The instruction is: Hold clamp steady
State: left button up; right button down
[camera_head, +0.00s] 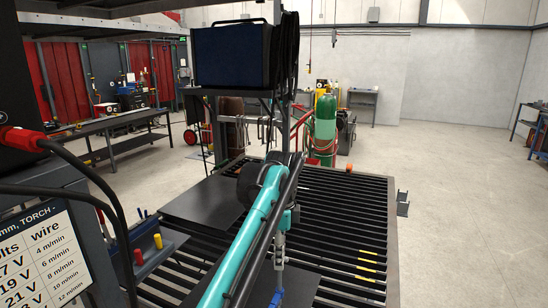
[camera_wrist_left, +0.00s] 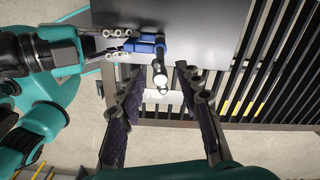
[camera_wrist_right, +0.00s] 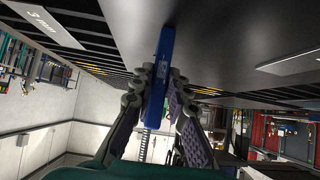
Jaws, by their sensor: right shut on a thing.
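The clamp has a blue handle (camera_wrist_left: 148,45) and a dark body with a pale round end (camera_wrist_left: 160,82) in the left wrist view. My right gripper (camera_wrist_left: 120,42) comes in from the left there and is shut on the blue handle, which also stands between its fingers in the right wrist view (camera_wrist_right: 159,80). My left gripper (camera_wrist_left: 155,85) is open, its fingers apart around the line of the clamp's pale end; I cannot tell whether they touch it. In the head view the left gripper (camera_head: 279,262) points down above a small blue part (camera_head: 277,298).
A slatted welding table (camera_head: 345,215) carries dark metal plates (camera_head: 200,200). A wire-feed chart (camera_head: 45,260) and cables stand close at left. A dark blue machine (camera_head: 232,55) stands behind the table, with a green gas cylinder (camera_head: 323,125) beyond.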

pick_arm(q)
jog(key=shift+r, duration=3.75)
pick_arm(e)
jog(key=c, duration=1.4)
grip_release()
jog(key=v, duration=0.7)
jog(key=shift+s+r, duration=0.15)
jog(key=shift+s, duration=0.05)
